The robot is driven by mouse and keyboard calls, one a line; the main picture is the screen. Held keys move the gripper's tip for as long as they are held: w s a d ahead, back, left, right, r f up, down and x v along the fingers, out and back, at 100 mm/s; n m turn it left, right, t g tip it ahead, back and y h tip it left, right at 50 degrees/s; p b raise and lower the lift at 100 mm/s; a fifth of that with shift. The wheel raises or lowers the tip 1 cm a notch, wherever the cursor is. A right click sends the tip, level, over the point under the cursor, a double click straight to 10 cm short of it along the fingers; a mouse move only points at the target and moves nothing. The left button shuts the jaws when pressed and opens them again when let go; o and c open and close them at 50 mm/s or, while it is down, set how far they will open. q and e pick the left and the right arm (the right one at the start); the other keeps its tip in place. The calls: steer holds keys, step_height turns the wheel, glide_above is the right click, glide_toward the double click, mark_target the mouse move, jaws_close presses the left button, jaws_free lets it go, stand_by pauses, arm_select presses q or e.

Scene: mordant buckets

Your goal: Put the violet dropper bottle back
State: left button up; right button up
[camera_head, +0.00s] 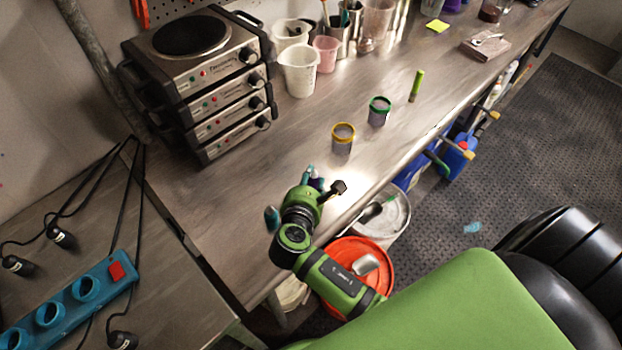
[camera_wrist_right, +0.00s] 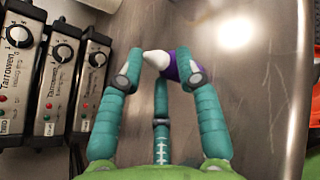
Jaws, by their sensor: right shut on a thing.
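The violet dropper bottle (camera_wrist_right: 184,66) shows in the right wrist view with its white tip pointing left, lying across the tips of my teal fingers. My right gripper (camera_wrist_right: 160,66) is shut on it. Fingers cover part of the bottle. In the head view my right gripper (camera_head: 311,178) is over the front part of the metal bench, with the green wrist hiding most of the fingers and the bottle. I cannot tell there whether the bottle touches the bench. My left gripper is in neither view.
Stacked hotplates (camera_head: 193,75) stand at the bench's left. A yellow-rimmed jar (camera_head: 342,145), a green-rimmed jar (camera_head: 378,117) and a green upright stick (camera_head: 416,86) stand beyond my gripper. White jugs (camera_head: 299,75) are behind. Buckets, one with an orange lid (camera_head: 340,252), are below the front edge.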

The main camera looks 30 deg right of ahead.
steer(key=o, duration=1.1)
steer(key=shift+r, duration=0.15)
steer(key=shift+b+v, duration=0.9)
steer(key=shift+v, duration=5.05)
